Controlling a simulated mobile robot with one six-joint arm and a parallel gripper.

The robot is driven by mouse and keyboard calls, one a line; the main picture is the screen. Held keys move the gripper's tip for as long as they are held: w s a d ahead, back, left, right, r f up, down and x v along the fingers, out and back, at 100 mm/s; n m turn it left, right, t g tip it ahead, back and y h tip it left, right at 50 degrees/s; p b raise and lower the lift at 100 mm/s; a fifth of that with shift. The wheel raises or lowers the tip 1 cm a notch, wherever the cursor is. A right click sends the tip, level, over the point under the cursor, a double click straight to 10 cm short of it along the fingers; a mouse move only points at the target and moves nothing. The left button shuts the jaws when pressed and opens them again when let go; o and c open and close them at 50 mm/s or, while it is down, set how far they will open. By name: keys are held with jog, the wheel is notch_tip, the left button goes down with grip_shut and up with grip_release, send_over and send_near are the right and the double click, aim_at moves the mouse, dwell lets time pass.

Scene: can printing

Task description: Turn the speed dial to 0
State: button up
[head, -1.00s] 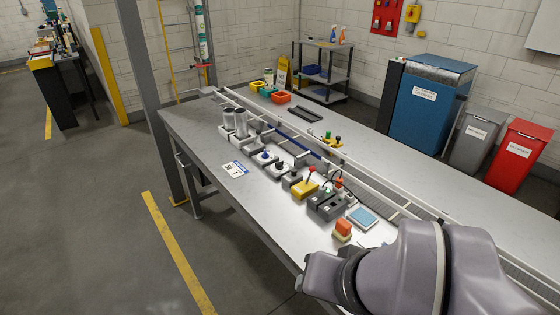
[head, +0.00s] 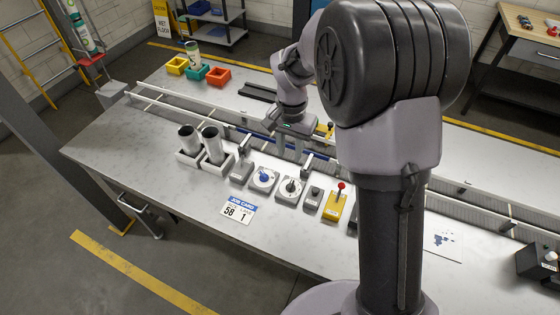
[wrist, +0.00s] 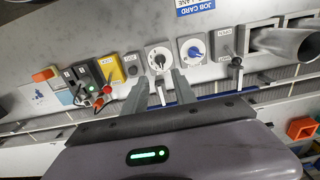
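Two round white dials sit side by side on grey boxes. One dial with a blue knob (head: 263,178) also shows in the wrist view (wrist: 193,49). One dial with a black knob (head: 291,187) also shows there (wrist: 159,56). Their labels are too small to read, so I cannot tell which is the speed dial or where either points. My gripper (head: 290,153) hangs over the conveyor side behind the dials. In the wrist view my gripper (wrist: 159,76) has its fingers apart, below the black-knob dial, touching neither knob. A gap shows between the fingers.
A yellow box with a red-knobbed lever (head: 336,206) stands right of the dials, beyond a small grey box (head: 313,199). Two metal cans (head: 211,143) stand at left in holders. A job card (head: 238,210) lies in front. Conveyor rails (head: 160,105) run behind. My arm hides part of the table.

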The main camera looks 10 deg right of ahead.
aim_at(289, 187)
notch_tip(289, 187, down, 16)
jog(key=b, duration=0.3)
jog(key=shift+s+r, duration=0.1)
jog(key=shift+s, duration=0.05)
grip_shut()
